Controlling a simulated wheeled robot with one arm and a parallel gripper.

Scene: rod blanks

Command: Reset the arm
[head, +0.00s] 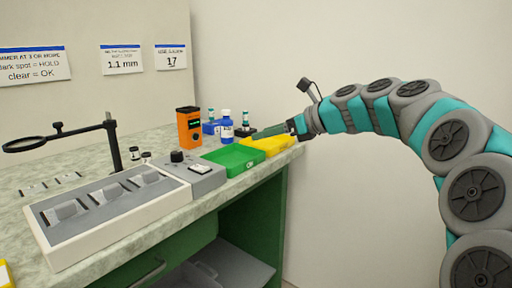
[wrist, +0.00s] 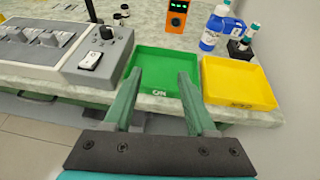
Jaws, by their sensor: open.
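My arm reaches in from the right in the head view, bent in an arch. My gripper (head: 257,134) is at its end, near the right end of the bench, by the yellow tray (head: 272,145). In the wrist view my gripper (wrist: 158,80) has its two green fingers spread apart with nothing between them. The fingertips point at the front of the green tray (wrist: 160,57), which looks empty. The yellow tray (wrist: 236,101) lies right of the fingers and also looks empty.
A grey control box (head: 204,180) and a white-framed fixture (head: 110,243) stand left of the trays. A magnifier on a stand (head: 113,145), an orange device (head: 188,127) and a blue-labelled bottle (head: 227,126) stand behind. The space right of the bench (head: 230,205) is clear except for my arm.

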